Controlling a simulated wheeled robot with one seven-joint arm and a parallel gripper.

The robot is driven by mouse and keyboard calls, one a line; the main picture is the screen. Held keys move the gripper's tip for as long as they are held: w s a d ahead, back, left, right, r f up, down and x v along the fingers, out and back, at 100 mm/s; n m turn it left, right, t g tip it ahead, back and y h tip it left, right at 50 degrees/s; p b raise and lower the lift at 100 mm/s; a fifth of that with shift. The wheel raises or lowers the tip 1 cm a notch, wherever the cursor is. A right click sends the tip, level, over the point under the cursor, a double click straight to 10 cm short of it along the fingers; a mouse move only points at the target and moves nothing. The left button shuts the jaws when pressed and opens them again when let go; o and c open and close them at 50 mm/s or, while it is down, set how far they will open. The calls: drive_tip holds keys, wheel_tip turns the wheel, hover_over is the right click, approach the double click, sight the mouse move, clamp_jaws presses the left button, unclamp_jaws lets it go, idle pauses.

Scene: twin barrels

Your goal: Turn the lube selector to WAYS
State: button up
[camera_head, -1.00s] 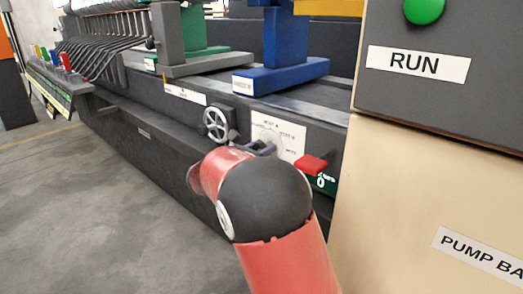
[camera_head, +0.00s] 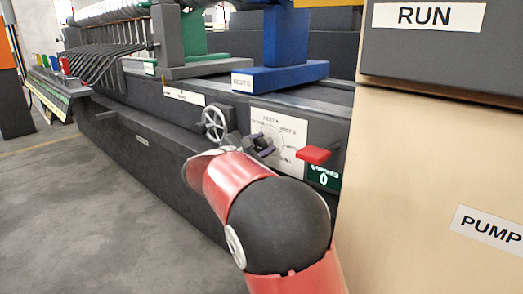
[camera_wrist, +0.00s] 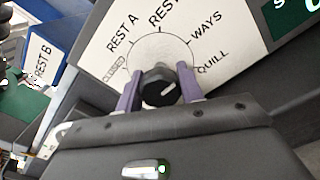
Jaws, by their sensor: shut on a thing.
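The lube selector is a black knob (camera_wrist: 152,97) on a white dial plate (camera_wrist: 90,62), seen close in the wrist view. The plate reads CLOSED, REST A, REST B, WAYS and QUILL around a circle. The knob's white pointer line slants to the upper right, roughly along the direction of the WAYS mark. My gripper (camera_wrist: 161,86) is shut on the knob, one purple finger on each side. In the head view the plate (camera_head: 292,122) is on the machine's front, with my gripper (camera_head: 262,146) at its left part; the knob is hidden there.
A spoked handwheel (camera_head: 214,124) stands just left of my gripper. A red handle (camera_head: 313,154) sticks out just right of the plate, above a green label (camera_head: 324,178). A beige cabinet (camera_head: 430,170) stands close on the right. The floor at left is clear.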

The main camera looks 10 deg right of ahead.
idle(0.5)
drive_tip(key=o, duration=1)
drive_tip(key=v, duration=0.8)
